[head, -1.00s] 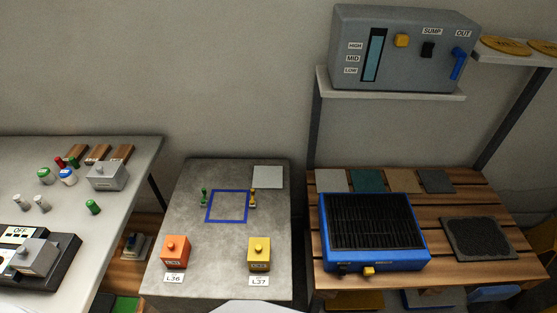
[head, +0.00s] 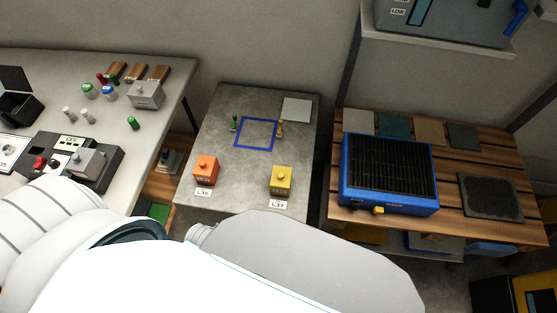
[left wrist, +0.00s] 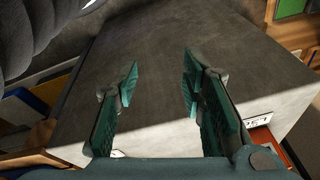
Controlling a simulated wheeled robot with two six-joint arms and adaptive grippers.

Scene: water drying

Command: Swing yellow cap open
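A yellow block with a knob on top (head: 281,180) stands on the grey concrete stand behind label L37. A small yellow part (head: 378,210) sits on the front of a blue grilled unit (head: 431,212) on the slatted bench. I cannot tell which of these is the yellow cap; neither visibly stands open. My left gripper (left wrist: 160,78) is open, its two teal fingers wide apart with nothing between them. It faces a grey concrete surface (left wrist: 165,45). It is hidden behind my white arm in the head view. My right gripper is not in view.
An orange block (head: 205,170) stands left of the yellow one. A white table (head: 155,68) with small parts is at left. My white arm fills the bottom.

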